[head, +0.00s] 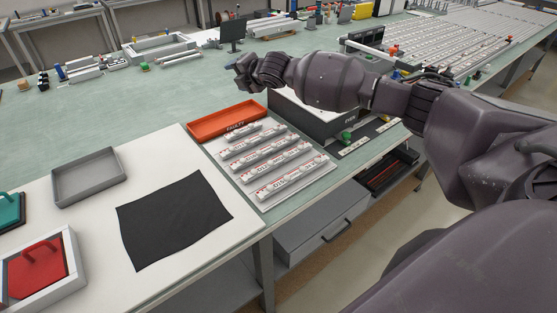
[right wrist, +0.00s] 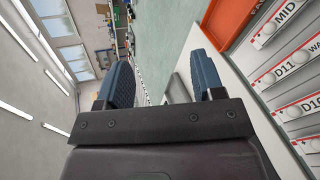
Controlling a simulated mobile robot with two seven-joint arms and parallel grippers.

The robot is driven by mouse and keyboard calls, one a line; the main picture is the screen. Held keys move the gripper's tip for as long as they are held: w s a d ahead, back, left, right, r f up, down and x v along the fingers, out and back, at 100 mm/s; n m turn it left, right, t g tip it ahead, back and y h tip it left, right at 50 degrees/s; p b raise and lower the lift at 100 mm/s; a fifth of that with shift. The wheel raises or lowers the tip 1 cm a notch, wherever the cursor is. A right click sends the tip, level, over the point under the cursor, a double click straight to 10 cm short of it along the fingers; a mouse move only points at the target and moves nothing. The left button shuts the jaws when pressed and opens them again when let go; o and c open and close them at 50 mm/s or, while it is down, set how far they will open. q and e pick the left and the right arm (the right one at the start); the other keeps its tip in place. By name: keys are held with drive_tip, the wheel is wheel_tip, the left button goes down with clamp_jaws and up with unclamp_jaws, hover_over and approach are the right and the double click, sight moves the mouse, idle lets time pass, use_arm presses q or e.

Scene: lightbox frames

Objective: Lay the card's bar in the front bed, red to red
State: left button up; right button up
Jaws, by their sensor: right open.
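Several white bars (head: 275,157) with red marks and black lettering lie in slanted rows on a pale rack. In the right wrist view their ends show at the right edge, with labels such as MID and D11 (right wrist: 281,71). My right gripper (head: 243,73) is beyond the rack, above the green bench. Its two blue fingers (right wrist: 163,82) are apart with nothing between them. A white-walled box with a red handled panel (head: 38,268) is at the lower left; I cannot tell if it is the front bed. I cannot make out the card. My left gripper is not in view.
An orange tray (head: 213,127) marked FAULTY stands behind the rack. A grey tray (head: 75,193) and black cloth (head: 172,218) lie on the white board. A teal handled panel (head: 10,211) is at the left edge. A black-fronted box (head: 308,118) stands right of the rack.

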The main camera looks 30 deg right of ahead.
drive_tip(key=s+d+f+m+g+h, duration=0.2)
drive_tip(key=s+f+m+g, duration=0.3)
drive_tip(key=f, duration=0.3)
drive_tip(key=g, duration=0.8)
hover_over(278, 157)
wheel_tip(278, 157, down, 4)
drive_tip(key=shift+h, duration=0.3)
drive_tip(key=f, duration=0.5)
drive_tip(key=shift+s+a+f, duration=0.3)
drive_tip(key=shift+a, duration=0.05)
drive_tip(key=shift+w+d+f+b, duration=0.15)
drive_tip(key=shift+d+f, duration=0.05)
drive_tip(key=shift+f, duration=1.1)
drive_tip(key=shift+w+d+f+b, duration=0.1)
drive_tip(key=shift+d+f+b, duration=0.05)
drive_tip(key=shift+f, duration=1.1)
drive_tip(key=shift+c, duration=0.2)
drive_tip(key=c, duration=1.1)
wheel_tip(278, 157, up, 20)
drive_tip(key=p, duration=0.1)
